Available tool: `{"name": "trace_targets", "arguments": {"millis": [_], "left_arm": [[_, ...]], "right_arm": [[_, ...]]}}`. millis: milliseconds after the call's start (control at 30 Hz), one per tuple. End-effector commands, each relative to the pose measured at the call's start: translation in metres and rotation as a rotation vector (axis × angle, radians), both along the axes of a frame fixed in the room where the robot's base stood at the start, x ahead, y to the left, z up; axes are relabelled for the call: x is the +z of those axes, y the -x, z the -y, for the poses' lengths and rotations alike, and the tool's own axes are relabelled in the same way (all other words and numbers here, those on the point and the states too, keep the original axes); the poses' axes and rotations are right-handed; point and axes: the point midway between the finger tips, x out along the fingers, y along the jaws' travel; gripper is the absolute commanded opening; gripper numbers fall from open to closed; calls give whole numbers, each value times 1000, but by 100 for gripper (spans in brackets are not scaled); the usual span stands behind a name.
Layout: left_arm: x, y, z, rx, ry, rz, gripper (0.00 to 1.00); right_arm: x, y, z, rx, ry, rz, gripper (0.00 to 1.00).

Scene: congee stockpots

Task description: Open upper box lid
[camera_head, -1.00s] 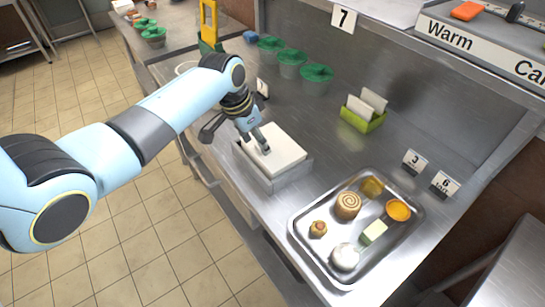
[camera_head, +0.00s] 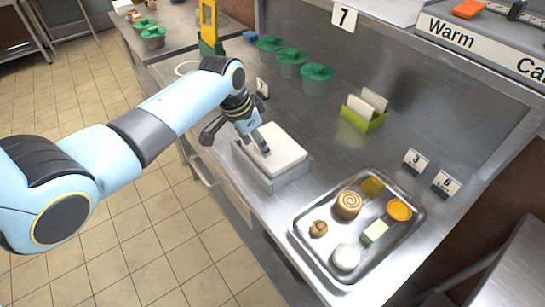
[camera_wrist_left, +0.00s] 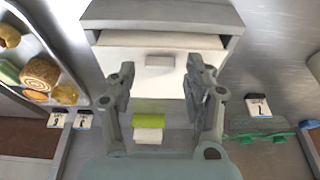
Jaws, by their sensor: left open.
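A grey box (camera_head: 290,179) with a flat white lid (camera_head: 283,145) stands on the steel counter near its front edge. The lid lies flat on the box. My left gripper (camera_head: 261,146) is over the lid, pointing down at its left part. In the left wrist view, the white lid (camera_wrist_left: 125,57) shows a small pale tab (camera_wrist_left: 160,61) on it. My left gripper (camera_wrist_left: 157,82) is open there, its fingers apart on either side below the tab, with nothing between them. Whether the fingertips touch the lid cannot be told. My right gripper is not in view.
A metal tray (camera_head: 335,279) with several pastries stands right of the box. A green holder (camera_head: 362,120) with white cards and several green-lidded pots (camera_head: 316,80) stand behind. A yellow stand (camera_head: 208,28) is at back left. Number signs (camera_head: 446,183) stand on the right.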

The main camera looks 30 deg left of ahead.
Motion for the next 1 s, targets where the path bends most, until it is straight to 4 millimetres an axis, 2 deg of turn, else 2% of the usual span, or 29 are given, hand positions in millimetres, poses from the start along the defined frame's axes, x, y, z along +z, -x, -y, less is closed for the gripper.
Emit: {"name": "trace_targets", "arguments": {"millis": [733, 1000], "left_arm": [[-12, 0, 0, 0, 0, 0, 52], [-10, 0, 0, 0, 0, 0, 52]], "right_arm": [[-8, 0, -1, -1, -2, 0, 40], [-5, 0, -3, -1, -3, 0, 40]]}}
